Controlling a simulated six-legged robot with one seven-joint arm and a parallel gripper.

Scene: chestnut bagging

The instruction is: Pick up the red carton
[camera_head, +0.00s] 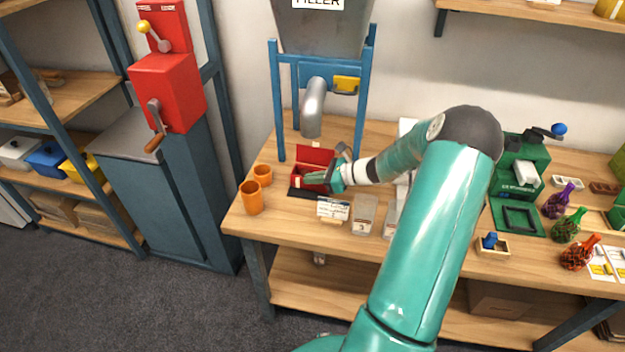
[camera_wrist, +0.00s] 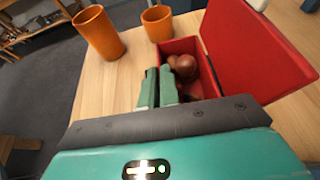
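The red carton (camera_head: 299,176) stands open on the table below the filler spout, its lid raised at the back. In the wrist view the carton (camera_wrist: 178,46) holds several brown chestnuts (camera_wrist: 184,66), and its red lid (camera_wrist: 250,45) leans up at the right. My gripper (camera_head: 318,178) reaches in from the right in the head view. In the wrist view its two green fingers (camera_wrist: 158,84) are close together at the carton's front wall, one on each side, and appear closed on it. The fingers hide part of that wall. I see no clear lift off the table.
Two orange cups (camera_head: 252,197) (camera_head: 262,175) stand left of the carton. The filler's blue frame (camera_head: 279,110) rises behind. A small card stand (camera_head: 333,210) and a clear container (camera_head: 364,214) are in front and to the right. A green press (camera_head: 522,165) stands farther right.

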